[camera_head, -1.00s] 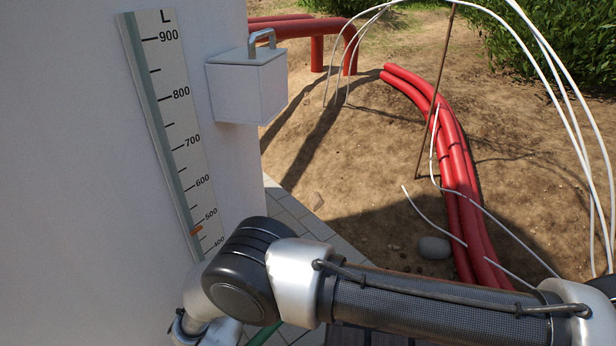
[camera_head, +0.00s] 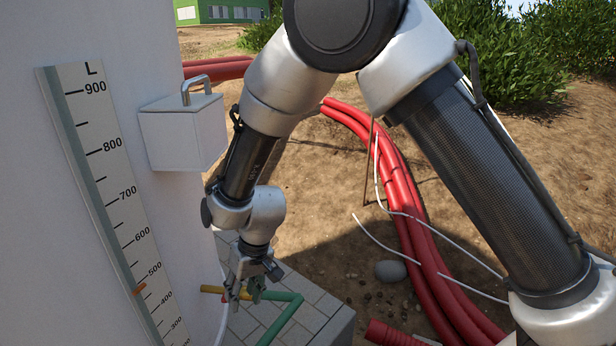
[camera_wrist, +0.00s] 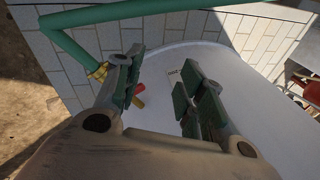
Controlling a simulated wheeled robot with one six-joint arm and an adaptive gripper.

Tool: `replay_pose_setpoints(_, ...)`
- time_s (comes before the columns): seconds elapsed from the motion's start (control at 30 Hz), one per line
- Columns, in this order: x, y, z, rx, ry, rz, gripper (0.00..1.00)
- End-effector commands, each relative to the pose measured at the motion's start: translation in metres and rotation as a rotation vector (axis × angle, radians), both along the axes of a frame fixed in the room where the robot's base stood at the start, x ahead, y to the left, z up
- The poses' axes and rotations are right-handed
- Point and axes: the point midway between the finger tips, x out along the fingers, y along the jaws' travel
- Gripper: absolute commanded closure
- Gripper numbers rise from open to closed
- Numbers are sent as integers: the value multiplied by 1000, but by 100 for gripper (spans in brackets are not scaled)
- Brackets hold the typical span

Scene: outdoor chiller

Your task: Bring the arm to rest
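My gripper (camera_head: 246,288) hangs pointing down beside the white tank, above the paved ledge, at the end of my raised and bent arm. In the wrist view my gripper (camera_wrist: 160,95) has its two green-padded fingers apart with nothing between them. A green pipe (camera_head: 285,318) with a yellow fitting (camera_head: 211,289) runs just by the fingertips in the head view. In the wrist view the green pipe (camera_wrist: 120,12) crosses the top left, and a small red and yellow handle (camera_wrist: 139,95) shows just past the left finger. Whether the fingers touch the pipe cannot be told.
The white tank (camera_head: 100,200) with a litre scale (camera_head: 110,180) and a grey box (camera_head: 183,132) with a handle fills the left. Red pipes (camera_head: 400,220) and thin white tubes lie on bare soil to the right. Bushes (camera_head: 500,60) stand behind.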

Motion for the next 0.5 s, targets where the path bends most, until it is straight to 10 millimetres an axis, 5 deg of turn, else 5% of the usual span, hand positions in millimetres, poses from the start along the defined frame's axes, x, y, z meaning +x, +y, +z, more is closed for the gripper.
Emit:
replay_pose_setpoints(0.03,9,-33,32,-21,20,-6,61)
replay_pose_setpoints(0.2,16,-150,116,-112,70,-25,61)
replay_pose_setpoints(0.5,-19,-353,223,-223,33,-174,61)
